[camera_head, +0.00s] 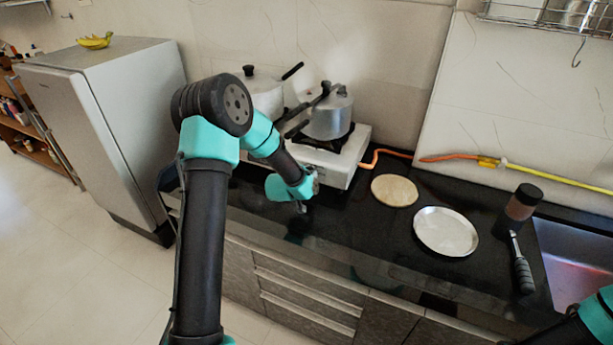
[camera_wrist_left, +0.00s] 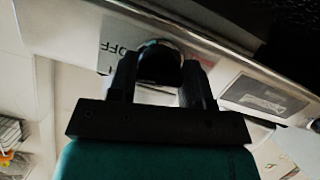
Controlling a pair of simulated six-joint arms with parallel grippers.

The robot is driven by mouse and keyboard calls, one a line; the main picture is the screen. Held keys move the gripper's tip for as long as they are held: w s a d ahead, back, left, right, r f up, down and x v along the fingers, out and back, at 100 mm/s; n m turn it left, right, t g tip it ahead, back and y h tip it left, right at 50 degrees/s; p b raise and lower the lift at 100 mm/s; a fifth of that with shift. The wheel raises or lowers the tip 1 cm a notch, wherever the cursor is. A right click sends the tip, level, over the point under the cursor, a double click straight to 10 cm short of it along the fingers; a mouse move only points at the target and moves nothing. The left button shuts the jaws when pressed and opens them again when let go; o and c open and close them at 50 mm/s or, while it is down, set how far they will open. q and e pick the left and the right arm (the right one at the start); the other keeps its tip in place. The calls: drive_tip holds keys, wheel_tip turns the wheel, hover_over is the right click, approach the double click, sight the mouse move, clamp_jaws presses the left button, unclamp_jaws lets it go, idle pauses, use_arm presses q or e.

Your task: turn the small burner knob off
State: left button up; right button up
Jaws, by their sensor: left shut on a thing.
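The dark round burner knob (camera_wrist_left: 160,62) shows in the left wrist view on the pale metal front panel of the stove, beside a label with the letters OFF. My left gripper (camera_wrist_left: 161,82) has its two black fingers on either side of the knob and is shut on it. The fingers hide part of the knob, so I cannot tell which way it points. In the head view the white stove (camera_head: 338,172) stands on the counter, and my left arm reaches to its front; the knob is hidden there. My right gripper is out of view.
A pressure cooker (camera_head: 328,115) and another lidded pot (camera_head: 263,92) stand on the stove. An orange hose (camera_head: 440,157) runs right along the wall. A flat round bread (camera_head: 394,190), a metal plate (camera_head: 446,231), a dark-lidded jar (camera_head: 522,204) and a sink (camera_head: 577,262) are to the right.

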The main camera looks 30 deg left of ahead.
use_arm(q)
drive_tip(key=shift+m, duration=1)
drive_tip(key=shift+y, duration=0.3)
drive_tip(key=o, duration=0.9)
drive_tip(key=v, duration=1.7)
drive_tip(key=shift+r, duration=0.25)
drive_tip(key=shift+s, duration=0.1)
